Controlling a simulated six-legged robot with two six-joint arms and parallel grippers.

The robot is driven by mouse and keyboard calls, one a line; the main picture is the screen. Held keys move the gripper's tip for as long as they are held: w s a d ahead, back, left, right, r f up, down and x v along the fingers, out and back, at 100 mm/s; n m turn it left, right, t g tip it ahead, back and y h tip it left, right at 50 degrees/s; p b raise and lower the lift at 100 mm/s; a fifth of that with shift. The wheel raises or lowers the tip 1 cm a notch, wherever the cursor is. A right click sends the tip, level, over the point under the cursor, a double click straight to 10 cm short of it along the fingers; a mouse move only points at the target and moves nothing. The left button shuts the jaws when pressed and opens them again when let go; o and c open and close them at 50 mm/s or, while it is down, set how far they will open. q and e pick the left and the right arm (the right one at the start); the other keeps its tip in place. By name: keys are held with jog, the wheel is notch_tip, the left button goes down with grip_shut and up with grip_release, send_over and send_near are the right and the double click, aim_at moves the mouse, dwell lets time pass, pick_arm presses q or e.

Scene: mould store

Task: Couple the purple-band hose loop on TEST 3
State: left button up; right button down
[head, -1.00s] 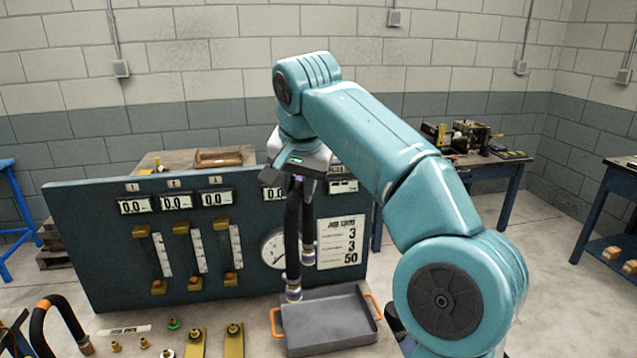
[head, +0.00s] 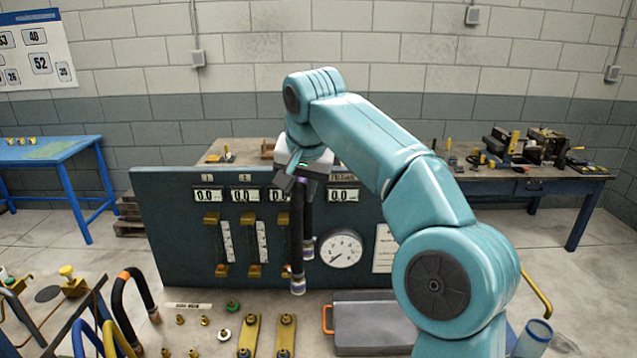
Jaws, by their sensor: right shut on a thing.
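The hose loop is black with purple and pale bands at its ends. My right gripper (head: 297,180) is shut on the top of this purple-band hose loop (head: 296,230), in front of the grey-blue test panel (head: 170,235). Both legs hang down, with the nearer end (head: 297,285) lower in the picture and the other end (head: 308,250) behind it. The ends look free in the air above the bench fittings. The loop covers part of the panel's third column. I cannot read a TEST 3 mark. My left gripper is out of view.
Brass fittings (head: 205,321), a green-collared one (head: 232,306) and yellow plates (head: 248,335) stand before the panel. A grey tray (head: 365,310) lies to their right. Other hoses (head: 120,300) arch at the left. A round gauge (head: 342,248) is right of the loop.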

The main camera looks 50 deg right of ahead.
jog(key=w+a+n+p, duration=0.1)
jog(key=w+a+p, duration=0.1)
jog(key=w, duration=0.3)
notch_tip(320, 180, down, 22)
jog(key=b, duration=1.7)
jog(key=shift+w+n+y+b, duration=0.15)
jog(key=shift+n+y+b, duration=0.15)
jog(key=shift+b, duration=0.1)
jog(key=shift+r, duration=0.15)
jog(key=shift+f, duration=0.25)
jog(key=shift+f, duration=0.15)
dwell(0.3)
jog(key=shift+f, duration=0.35)
jog(key=shift+f+b, duration=0.75)
jog(key=shift+f, duration=0.05)
dwell(1.3)
jog(key=shift+t, duration=0.3)
